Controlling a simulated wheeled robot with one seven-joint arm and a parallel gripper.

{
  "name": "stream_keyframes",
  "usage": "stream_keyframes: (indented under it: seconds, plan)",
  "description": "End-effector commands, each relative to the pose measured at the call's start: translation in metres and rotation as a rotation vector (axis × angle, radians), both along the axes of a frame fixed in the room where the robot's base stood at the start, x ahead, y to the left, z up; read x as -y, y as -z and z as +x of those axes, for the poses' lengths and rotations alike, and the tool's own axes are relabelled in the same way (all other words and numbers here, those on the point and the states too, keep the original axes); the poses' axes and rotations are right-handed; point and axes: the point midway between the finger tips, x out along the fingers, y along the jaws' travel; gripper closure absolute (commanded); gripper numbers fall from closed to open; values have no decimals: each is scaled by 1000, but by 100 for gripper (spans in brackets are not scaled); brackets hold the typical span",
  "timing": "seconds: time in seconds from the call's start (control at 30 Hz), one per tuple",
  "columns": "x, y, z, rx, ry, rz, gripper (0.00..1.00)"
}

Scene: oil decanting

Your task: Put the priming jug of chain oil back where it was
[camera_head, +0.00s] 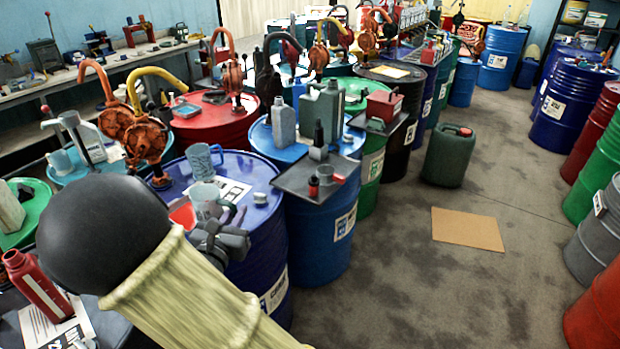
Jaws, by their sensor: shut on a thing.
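My gripper (222,228), dark grey, is at the near side of a blue drum top (262,184). It is shut on a translucent grey measuring jug (203,194), which is upright. The gripper hides the jug's lower part, so I cannot tell whether its base touches the drum. A second grey-blue jug (203,160) with a handle stands farther back on the same drum. I cannot tell from any label which is the priming jug of chain oil.
A rusty-orange hand pump (147,139) rises at the drum's left. A red piece (183,213) and a white sheet (232,189) lie beside the jug. A grey tray (296,183) with bottles overhangs the neighbouring drum. The floor to the right is open, with a cardboard sheet (467,229) and green canister (447,157).

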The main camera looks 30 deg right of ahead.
Motion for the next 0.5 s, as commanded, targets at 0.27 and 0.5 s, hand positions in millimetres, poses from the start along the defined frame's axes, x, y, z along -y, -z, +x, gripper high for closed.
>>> stream_keyframes:
  seconds: [0.27,0.5]
  plan:
    - [-14,37,17,-5,-104,-4,100]
    - [-27,93,30,-8,-248,-6,100]
